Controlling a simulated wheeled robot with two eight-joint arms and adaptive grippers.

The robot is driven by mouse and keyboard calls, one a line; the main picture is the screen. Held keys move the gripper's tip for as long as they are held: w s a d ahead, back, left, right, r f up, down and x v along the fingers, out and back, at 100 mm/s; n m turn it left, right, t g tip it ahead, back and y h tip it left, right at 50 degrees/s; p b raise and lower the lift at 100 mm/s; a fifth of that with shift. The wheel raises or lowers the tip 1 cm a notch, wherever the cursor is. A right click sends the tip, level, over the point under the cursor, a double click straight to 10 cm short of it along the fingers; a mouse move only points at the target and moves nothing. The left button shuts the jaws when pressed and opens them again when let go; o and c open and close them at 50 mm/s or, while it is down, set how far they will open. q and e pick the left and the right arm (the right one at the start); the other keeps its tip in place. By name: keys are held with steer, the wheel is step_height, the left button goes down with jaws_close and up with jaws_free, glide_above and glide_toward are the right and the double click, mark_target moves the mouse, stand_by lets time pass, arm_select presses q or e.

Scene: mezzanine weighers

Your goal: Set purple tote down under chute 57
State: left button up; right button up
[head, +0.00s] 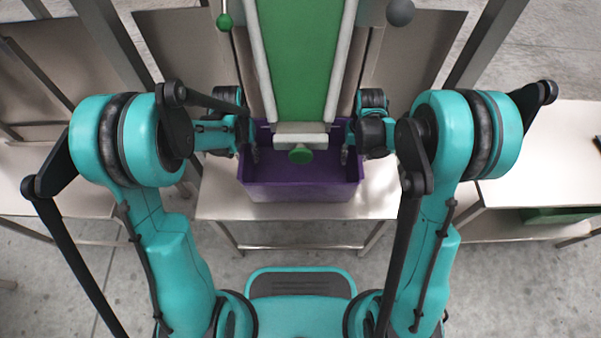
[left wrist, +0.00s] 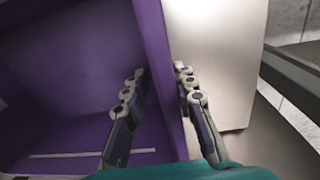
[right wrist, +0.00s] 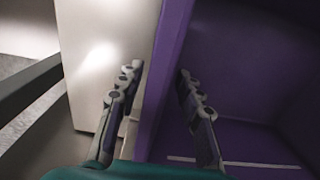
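The purple tote (head: 300,190) is upright over the middle steel table, below the green chute (head: 301,60); whether its base touches the tabletop is hard to tell. No chute number can be read. My left gripper (head: 250,150) is at the tote's left wall; in the left wrist view its fingers (left wrist: 160,72) straddle the wall, one inside and one outside, close against it. My right gripper (head: 348,150) is at the right wall; in the right wrist view its fingers (right wrist: 158,70) straddle that wall the same way. The chute's lower end hides part of the tote's inside.
The middle table (head: 225,205) has bare surface left and right of the tote. More steel tables stand at the left (head: 85,200) and right (head: 545,170). A green ball (head: 224,22) and a grey ball (head: 400,12) flank the chute. A green item (head: 560,215) sits under the right table.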

arm_select(q)
step_height(320, 180, up, 10)
steer(key=shift+a, duration=0.15)
arm_select(e)
steer(key=shift+r, duration=0.1)
step_height(320, 180, up, 12)
steer(key=shift+f, duration=0.1)
stand_by(0.3)
